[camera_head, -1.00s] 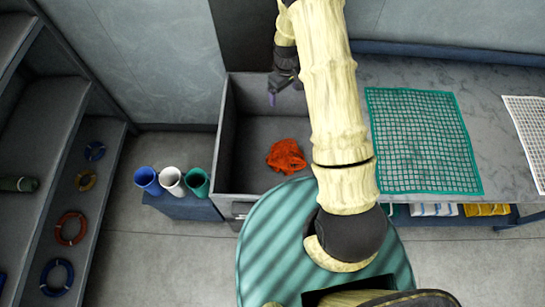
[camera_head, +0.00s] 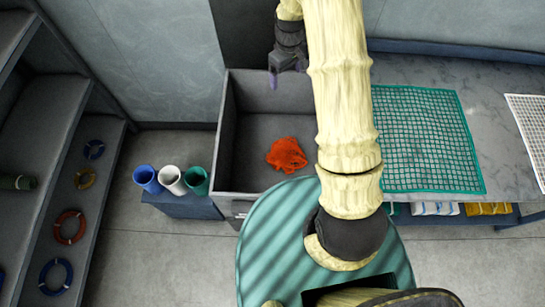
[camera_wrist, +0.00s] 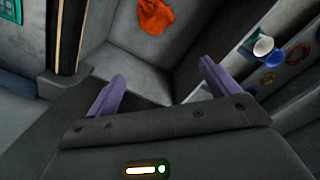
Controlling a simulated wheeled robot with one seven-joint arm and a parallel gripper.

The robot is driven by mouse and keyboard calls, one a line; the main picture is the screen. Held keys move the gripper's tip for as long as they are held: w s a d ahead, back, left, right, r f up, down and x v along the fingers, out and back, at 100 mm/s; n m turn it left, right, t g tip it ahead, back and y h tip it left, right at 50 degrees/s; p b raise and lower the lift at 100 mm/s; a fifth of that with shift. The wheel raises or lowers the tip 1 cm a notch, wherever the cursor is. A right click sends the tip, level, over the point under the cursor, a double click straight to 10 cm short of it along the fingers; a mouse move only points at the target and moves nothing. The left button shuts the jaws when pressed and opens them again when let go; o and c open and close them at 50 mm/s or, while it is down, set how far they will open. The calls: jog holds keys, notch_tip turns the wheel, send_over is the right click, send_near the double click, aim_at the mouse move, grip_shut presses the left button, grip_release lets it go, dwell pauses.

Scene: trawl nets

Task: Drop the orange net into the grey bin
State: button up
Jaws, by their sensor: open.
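The orange net (camera_head: 286,155) lies crumpled on the floor of the grey bin (camera_head: 226,115), towards its front. The net also shows at the top of the wrist view (camera_wrist: 155,16). My gripper (camera_head: 287,75) is above the back part of the bin, apart from the net. In the wrist view its two purple fingers (camera_wrist: 160,92) are spread wide with nothing between them.
Blue, white and green cups (camera_head: 171,180) stand left of the bin. A shelf with coiled rings (camera_head: 70,227) is at the far left. On the right, a bench (camera_head: 490,125) carries a flat green net (camera_head: 425,140) and a white net (camera_head: 530,125).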

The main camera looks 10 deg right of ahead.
notch_tip(320, 180, up, 11)
jog(key=b, duration=0.2)
jog(key=shift+r, duration=0.2)
jog(key=shift+s, duration=0.1)
dwell(0.6)
jog(key=s+m+t, duration=0.2)
jog(key=s+m, duration=0.4)
jog(key=s, duration=1.5)
jog(key=shift+f+t, duration=0.25)
jog(key=shift+t, duration=0.05)
jog(key=shift+d, duration=0.1)
